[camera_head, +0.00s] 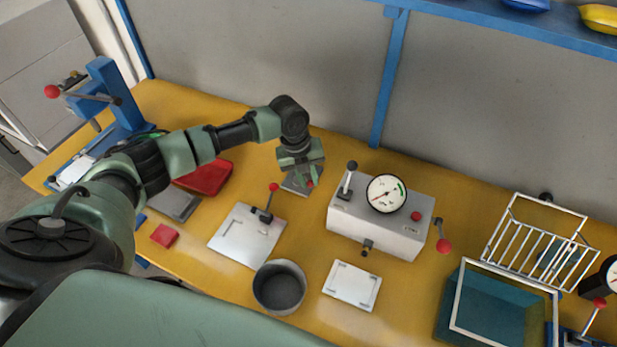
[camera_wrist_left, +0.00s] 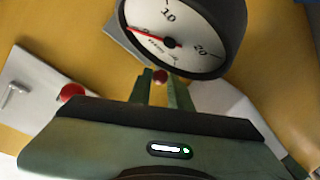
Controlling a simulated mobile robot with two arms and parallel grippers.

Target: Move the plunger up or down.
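My left gripper (camera_head: 302,180) points down over a small grey-based dial gauge (camera_head: 296,187), which it mostly hides in the head view. In the left wrist view the dial (camera_wrist_left: 180,32) fills the top; its red needle points left. The finger gap is narrow; I cannot tell if the fingers press on the knob. A plunger is not clearly visible. My right gripper is not in view.
A white plate with a red-knobbed clamp (camera_head: 233,236) lies left of the gauge. A grey box with a round dial (camera_head: 345,236) stands right of it. A grey cup (camera_head: 279,306), a teal bin (camera_head: 451,318), a wire rack (camera_head: 500,243) and a blue press (camera_head: 109,82) surround the area.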

